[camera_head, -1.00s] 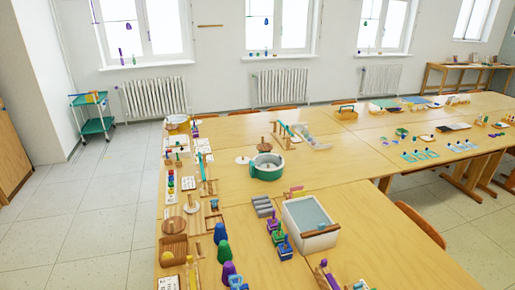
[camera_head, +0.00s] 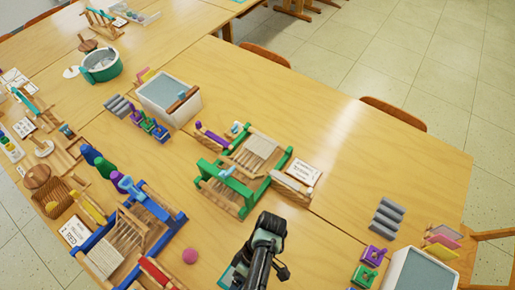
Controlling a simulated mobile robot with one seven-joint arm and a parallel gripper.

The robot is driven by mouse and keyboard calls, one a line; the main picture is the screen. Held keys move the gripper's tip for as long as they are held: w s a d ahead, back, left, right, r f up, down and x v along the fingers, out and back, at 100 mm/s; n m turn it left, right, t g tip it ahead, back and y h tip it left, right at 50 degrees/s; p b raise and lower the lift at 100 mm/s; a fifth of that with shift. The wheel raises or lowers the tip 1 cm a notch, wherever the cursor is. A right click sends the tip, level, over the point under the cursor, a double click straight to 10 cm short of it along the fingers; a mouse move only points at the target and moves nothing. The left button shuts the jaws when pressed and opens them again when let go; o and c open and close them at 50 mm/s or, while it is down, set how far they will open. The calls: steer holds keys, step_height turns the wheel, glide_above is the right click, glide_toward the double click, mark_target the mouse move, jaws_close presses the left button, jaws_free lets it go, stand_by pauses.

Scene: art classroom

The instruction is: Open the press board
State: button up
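A wooden press with a green frame (camera_head: 241,174) stands mid-table, with a pale slatted board (camera_head: 255,150) on its far side and a light blue handle (camera_head: 227,173) near its front bar. A similar press with a blue frame (camera_head: 177,216) stands to its lower left, with a slatted wooden panel (camera_head: 124,228). I cannot tell which of these the press board is, or whether its parts are open or closed. My gripper (camera_head: 270,222) is the dark shape at the bottom middle, just below the green press and apart from it in the picture. Its fingers are too unclear to read.
A pink ball (camera_head: 190,256) lies between the blue press and my arm. A white card (camera_head: 303,171) lies right of the green press. A white tub (camera_head: 170,98) stands behind, another (camera_head: 420,272) at lower right. The table right of the green press is mostly clear.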

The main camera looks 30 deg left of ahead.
steer(key=w+r+b, duration=0.3)
steer(key=w+b, duration=0.2)
steer(key=w, duration=0.8)
steer(key=shift+w+d, duration=0.15)
steer(key=shift+d, duration=0.1)
stand_by(0.5)
stand_by(0.4)
steer(key=b+v, duration=0.1)
steer(key=v, duration=1.2)
steer(key=shift+a, duration=0.1)
